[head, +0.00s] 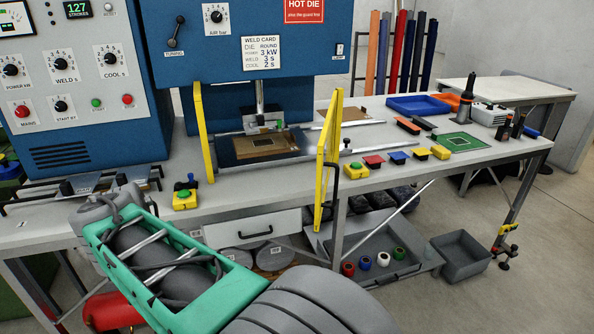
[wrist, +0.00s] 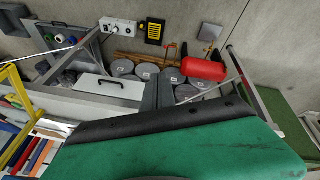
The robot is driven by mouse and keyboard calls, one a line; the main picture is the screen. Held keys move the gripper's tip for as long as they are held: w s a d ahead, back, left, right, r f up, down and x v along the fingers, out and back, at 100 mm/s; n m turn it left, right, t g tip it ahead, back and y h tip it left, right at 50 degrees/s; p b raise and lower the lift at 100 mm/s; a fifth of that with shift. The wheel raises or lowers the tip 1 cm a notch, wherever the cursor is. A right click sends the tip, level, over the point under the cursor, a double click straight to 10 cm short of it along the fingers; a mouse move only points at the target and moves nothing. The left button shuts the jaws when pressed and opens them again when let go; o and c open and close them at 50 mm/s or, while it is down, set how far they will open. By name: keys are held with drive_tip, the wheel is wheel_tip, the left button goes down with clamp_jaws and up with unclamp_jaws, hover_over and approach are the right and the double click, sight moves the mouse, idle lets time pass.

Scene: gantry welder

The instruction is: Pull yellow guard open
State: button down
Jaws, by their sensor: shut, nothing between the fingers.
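The yellow guard (head: 329,150) is a thin yellow frame at the right side of the press. In the head view it is seen nearly edge-on and sticks out over the bench's front edge. A dark handle (head: 329,186) shows near its lower end. The space in front of the die (head: 265,146) is uncovered. The guard also shows at the left edge of the wrist view (wrist: 14,82). My gripper (wrist: 160,88) is shut and empty in the wrist view, apart from the guard. My arm hides the fingers in the head view.
A yellow post (head: 203,135) stands at the press's left side. A green button box (head: 184,199) sits on the bench's front edge. A white drawer (head: 252,232) and red cylinder (wrist: 204,70) are below. Several small boxes (head: 397,158) line the bench right of the guard.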

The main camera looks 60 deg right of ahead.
drive_tip(key=s+d+r+m+g+h+p, duration=0.1)
drive_tip(key=s+d+r+m+g+p, duration=0.2)
drive_tip(key=d+r, duration=0.65)
drive_tip(key=s+d+r+m+g+h+p, duration=0.2)
drive_tip(key=d+r+m+p, duration=0.3)
drive_tip(key=d, duration=1)
drive_tip(key=s+d+f+m+g+b, duration=0.1)
drive_tip(key=s+d+f+m+b, duration=0.1)
drive_tip(key=s+d+f, duration=0.6)
drive_tip(key=s+d+m, duration=0.1)
drive_tip(key=s, duration=0.2)
drive_tip(key=shift+s+d+g+y+b, duration=0.2)
drive_tip(key=shift+d+g+y+b, duration=0.1)
drive_tip(key=shift+g+b, duration=0.1)
